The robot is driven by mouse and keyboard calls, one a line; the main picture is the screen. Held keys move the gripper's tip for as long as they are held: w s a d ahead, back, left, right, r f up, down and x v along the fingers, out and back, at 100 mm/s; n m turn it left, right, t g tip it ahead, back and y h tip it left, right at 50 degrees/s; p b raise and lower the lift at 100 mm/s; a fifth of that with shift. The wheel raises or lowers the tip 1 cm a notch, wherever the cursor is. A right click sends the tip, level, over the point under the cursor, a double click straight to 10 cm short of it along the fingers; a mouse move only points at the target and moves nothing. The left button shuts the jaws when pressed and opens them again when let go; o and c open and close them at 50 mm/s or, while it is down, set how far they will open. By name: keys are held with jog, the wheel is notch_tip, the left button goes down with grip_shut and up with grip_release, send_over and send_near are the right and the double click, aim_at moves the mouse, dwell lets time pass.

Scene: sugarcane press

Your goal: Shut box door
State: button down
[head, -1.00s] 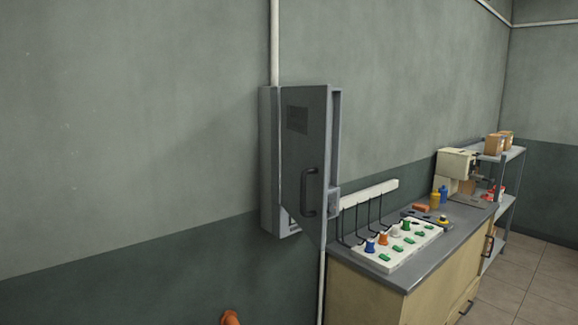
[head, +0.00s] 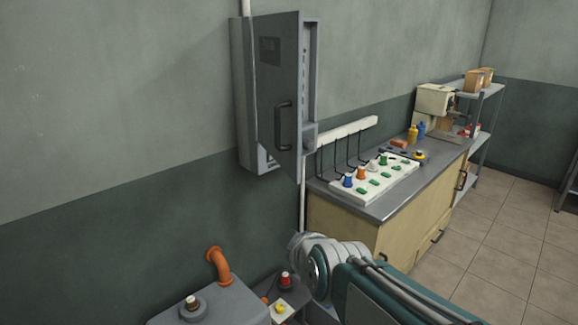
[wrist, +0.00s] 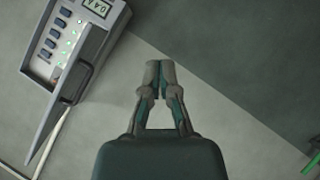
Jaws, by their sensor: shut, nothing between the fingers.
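A grey wall box (head: 243,105) hangs on the wall in the head view. Its door (head: 270,95) stands open, swung out toward the right, with a dark bar handle (head: 283,125) on its face. In the wrist view the box (wrist: 45,45) is at the upper left, showing buttons, green lights and a small display inside. The open door (wrist: 65,95) appears there nearly edge-on. My gripper (wrist: 161,65) is shut and empty, pointing at the wall to the right of the box in that view, apart from the door. The head view does not show the gripper.
A workbench (head: 385,208) with a white board of coloured knobs (head: 375,177) stands right of the box. A grey machine with an orange pipe (head: 218,265) is below. Shelves (head: 485,110) stand farther back. Tiled floor (head: 490,240) at right is clear.

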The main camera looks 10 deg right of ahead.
jog(key=w+r+n+t+h, duration=0.25)
jog(key=w+n+t, duration=0.35)
jog(key=w, duration=0.4)
jog(key=n, duration=0.2)
send_near(289, 169)
jog(key=w+a+r, duration=0.2)
jog(key=w+a, duration=0.2)
jog(key=a, duration=0.1)
jog(key=d, duration=0.1)
jog(key=w+d, duration=0.1)
jog(key=d, duration=0.1)
jog(key=w+d, duration=0.1)
jog(key=shift+d, duration=0.3)
jog(key=shift+s, duration=0.1)
